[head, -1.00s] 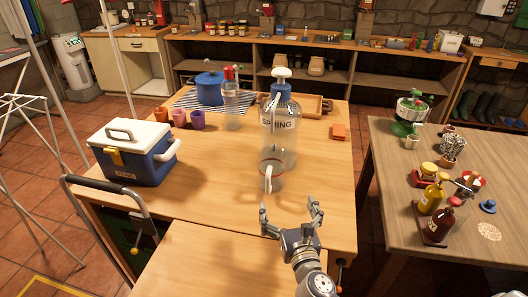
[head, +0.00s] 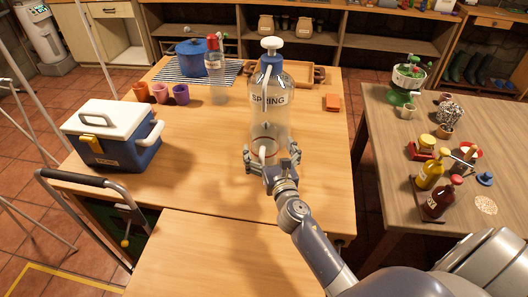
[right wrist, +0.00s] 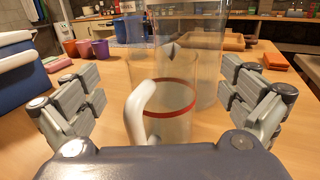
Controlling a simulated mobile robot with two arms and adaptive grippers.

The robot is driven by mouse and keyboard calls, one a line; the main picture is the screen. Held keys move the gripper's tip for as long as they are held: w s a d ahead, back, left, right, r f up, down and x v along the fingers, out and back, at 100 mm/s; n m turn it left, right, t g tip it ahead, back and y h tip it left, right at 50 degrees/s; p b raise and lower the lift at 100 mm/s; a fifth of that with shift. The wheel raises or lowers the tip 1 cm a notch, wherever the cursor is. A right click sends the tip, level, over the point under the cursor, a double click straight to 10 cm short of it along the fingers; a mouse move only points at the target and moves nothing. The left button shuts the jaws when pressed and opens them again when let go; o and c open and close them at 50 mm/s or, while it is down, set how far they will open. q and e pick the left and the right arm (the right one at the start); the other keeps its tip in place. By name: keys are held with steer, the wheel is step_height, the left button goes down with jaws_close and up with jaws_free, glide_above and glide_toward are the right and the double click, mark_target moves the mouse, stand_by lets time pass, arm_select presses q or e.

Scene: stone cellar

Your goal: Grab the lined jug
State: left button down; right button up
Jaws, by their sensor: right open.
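The lined jug (head: 266,145) is clear, with a red band and a white handle, and stands upright on the wooden table (head: 200,165). In the right wrist view the jug (right wrist: 178,118) is between the spread fingers, with its handle towards my wrist. My right gripper (head: 271,158) is open around the jug's near side; it also shows in the right wrist view (right wrist: 162,95). Gaps show between the fingers and the jug's sides. My left gripper is not in view.
A big clear SPRING bottle (head: 270,100) with a white pump top stands just behind the jug. A blue and white cooler (head: 112,140) is at the left. Cups, a blue pot (head: 193,58) and a wooden tray (head: 305,72) are at the back. The table's front is clear.

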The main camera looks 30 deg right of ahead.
steer(key=x, duration=0.3)
steer(key=shift+w+d, duration=0.2)
steer(key=shift+w, duration=0.05)
steer(key=shift+w+f, duration=0.1)
steer(key=shift+w, duration=0.05)
steer(key=c, duration=2.1)
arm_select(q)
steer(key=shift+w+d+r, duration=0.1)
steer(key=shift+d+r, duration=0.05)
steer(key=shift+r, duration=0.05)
